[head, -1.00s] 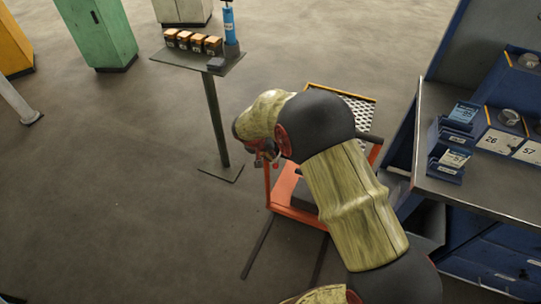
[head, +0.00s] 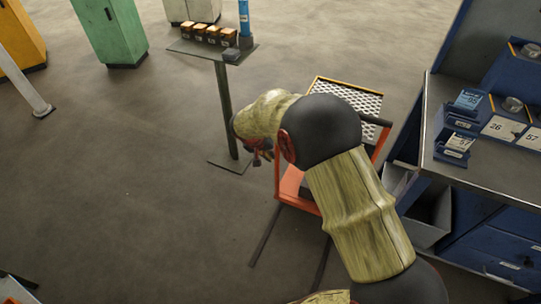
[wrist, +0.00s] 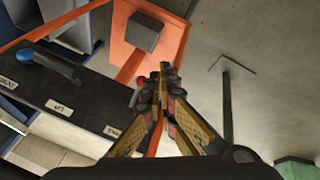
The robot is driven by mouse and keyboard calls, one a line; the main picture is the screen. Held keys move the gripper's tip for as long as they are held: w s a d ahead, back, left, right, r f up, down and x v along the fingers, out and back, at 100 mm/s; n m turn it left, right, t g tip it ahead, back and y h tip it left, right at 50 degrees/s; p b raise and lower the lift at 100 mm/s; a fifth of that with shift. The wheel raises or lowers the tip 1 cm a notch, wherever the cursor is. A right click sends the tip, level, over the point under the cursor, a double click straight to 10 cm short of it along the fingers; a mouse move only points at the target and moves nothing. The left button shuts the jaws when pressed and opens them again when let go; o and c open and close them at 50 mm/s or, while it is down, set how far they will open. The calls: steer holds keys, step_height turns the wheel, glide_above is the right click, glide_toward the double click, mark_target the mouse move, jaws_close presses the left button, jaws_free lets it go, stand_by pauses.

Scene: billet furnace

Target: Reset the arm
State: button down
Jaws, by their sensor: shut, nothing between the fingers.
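My arm, with yellow-green sleeves and black joints, reaches out from the lower right in the head view, bent at the elbow. My gripper shows only partly in the head view, below the arm's far end. In the wrist view my gripper (wrist: 160,80) is shut, its fingertips together, with nothing held. It hangs over the area between the orange frame (wrist: 128,52) and a dark panel (wrist: 75,95) with white labels and a blue handle.
The orange cart (head: 290,188) with a mesh top (head: 345,98) stands behind my arm. A post stand (head: 228,110) carries several small boxes (head: 214,35) and a blue cylinder (head: 244,18). A blue workbench (head: 470,176) is at the right.

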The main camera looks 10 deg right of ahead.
stand_by(0.3)
steer(key=s+d+n+g, duration=0.2)
steer(key=s+n, duration=0.1)
steer(key=s, duration=0.8)
steer(key=s+d+r+m+t+y, duration=0.1)
steer(key=s+d+r, duration=0.4)
steer(key=s+r, duration=0.8)
steer(key=s+d+r+m+t+y+p, duration=0.1)
steer(key=s+d+r+t+y, duration=0.1)
steer(key=s+r, duration=1.1)
step_height(320, 180, up, 2)
steer(key=d+t, duration=0.1)
steer(key=d, duration=0.1)
steer(key=shift+s+d+r+y, duration=0.15)
steer(key=shift+d+r+y, duration=0.1)
steer(key=shift+d+y, duration=0.1)
